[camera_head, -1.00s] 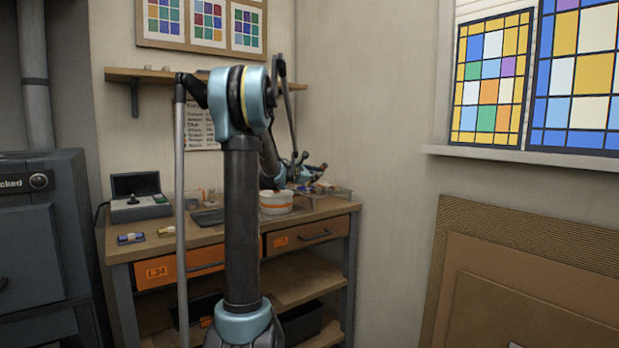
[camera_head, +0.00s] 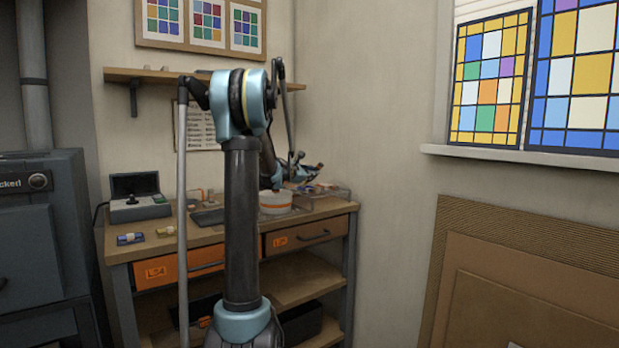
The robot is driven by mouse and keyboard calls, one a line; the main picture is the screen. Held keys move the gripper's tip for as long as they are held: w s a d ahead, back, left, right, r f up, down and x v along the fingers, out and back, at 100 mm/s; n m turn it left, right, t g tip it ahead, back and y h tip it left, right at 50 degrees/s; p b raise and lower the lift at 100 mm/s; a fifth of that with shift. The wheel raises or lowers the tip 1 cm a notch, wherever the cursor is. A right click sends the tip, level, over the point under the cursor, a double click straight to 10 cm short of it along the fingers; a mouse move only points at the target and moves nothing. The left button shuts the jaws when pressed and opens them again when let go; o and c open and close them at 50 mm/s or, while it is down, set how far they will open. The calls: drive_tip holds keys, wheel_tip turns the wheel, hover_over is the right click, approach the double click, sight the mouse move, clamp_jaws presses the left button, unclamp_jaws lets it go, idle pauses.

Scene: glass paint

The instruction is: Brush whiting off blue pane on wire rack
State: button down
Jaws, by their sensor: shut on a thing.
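My gripper (camera_head: 306,174) is small and far off, over the right back end of the workbench. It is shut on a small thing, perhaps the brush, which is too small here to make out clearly. The wire rack (camera_head: 337,193) stands at the bench's right end, just below and right of my gripper. Bluish and brownish bits show at the rack, but I cannot tell the blue pane or any whiting on it. I cannot tell whether the held thing touches anything.
A white tub with an orange band (camera_head: 275,202) stands left of the rack. An open grey case (camera_head: 137,200), small paint pieces (camera_head: 131,238) and a dark tray (camera_head: 207,217) are on the bench (camera_head: 240,232). My arm hides the bench's middle. A wall shelf (camera_head: 160,75) hangs above.

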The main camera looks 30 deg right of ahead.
drive_tip(key=shift+w+a, duration=0.15)
drive_tip(key=shift+w, duration=1.5)
drive_tip(key=shift+s+d, duration=0.15)
drive_tip(key=shift+s, duration=1.5)
drive_tip(key=shift+s+d, duration=0.15)
drive_tip(key=shift+s, duration=1.5)
drive_tip(key=shift+r, duration=0.1)
drive_tip(key=shift+w+a+r, duration=0.1)
drive_tip(key=shift+w+r, duration=0.05)
drive_tip(key=shift+w, duration=0.95)
drive_tip(key=shift+w+a+r, duration=0.1)
drive_tip(key=shift+w+r, duration=0.05)
drive_tip(key=shift+w, duration=0.9)
drive_tip(key=shift+w+a+r, duration=0.1)
drive_tip(key=shift+w+r, duration=0.05)
drive_tip(key=shift+w, duration=0.95)
drive_tip(key=shift+d+f, duration=0.1)
drive_tip(key=shift+f, duration=0.45)
drive_tip(key=shift+s, duration=0.1)
